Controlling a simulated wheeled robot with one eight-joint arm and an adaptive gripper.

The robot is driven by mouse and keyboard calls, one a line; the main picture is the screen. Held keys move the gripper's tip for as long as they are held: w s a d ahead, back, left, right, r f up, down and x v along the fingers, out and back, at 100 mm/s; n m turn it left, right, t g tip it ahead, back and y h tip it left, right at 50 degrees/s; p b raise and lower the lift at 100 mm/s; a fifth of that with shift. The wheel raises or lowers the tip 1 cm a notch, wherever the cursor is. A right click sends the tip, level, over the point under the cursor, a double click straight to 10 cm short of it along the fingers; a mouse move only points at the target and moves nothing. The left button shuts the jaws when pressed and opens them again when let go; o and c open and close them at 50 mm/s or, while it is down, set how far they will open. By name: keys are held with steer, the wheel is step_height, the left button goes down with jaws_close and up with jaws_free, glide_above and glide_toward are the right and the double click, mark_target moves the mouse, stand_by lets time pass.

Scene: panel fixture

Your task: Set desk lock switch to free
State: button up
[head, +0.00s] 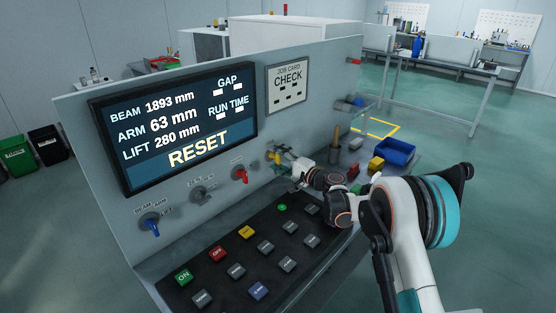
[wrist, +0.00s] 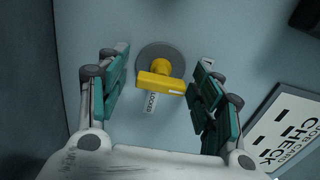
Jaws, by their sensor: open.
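The desk lock switch is a yellow knob (wrist: 161,78) on a round grey plate on the panel, seen in the wrist view. Its bar handle lies roughly crosswise in that picture, and a white label reading LOCKED (wrist: 152,102) sits just below it. My gripper (wrist: 158,88) is open, with one finger on each side of the knob and a visible gap on the left; the right finger is close to the handle's end, and I cannot tell if they touch. In the head view my gripper (head: 284,163) is at the panel and partly covers the yellow knob (head: 276,156).
A red knob (head: 240,175), a grey knob (head: 199,194) and a blue knob (head: 151,227) line the panel to the left. Below is a keypad (head: 250,262) of several buttons. A screen (head: 175,125) shows RESET. A job card (head: 287,84) reads CHECK. A blue bin (head: 396,151) stands right.

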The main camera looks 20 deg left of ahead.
steer(key=v, duration=1.2)
steer(key=s+d+r+n+h, duration=0.3)
steer(key=s+d+r+h, duration=0.4)
steer(key=s+d+r, duration=0.75)
steer(key=s+d+f+h, duration=0.1)
steer(key=s+d+h, duration=0.3)
steer(key=s+d, duration=0.9)
steer(key=s+d+f+n+h, duration=0.1)
steer(key=s+d+h, duration=0.4)
steer(key=s+d, duration=0.8)
steer(key=shift+s+d+f+h, duration=0.2)
steer(key=shift+s+f+h, duration=0.1)
steer(key=shift+s+f, duration=0.5)
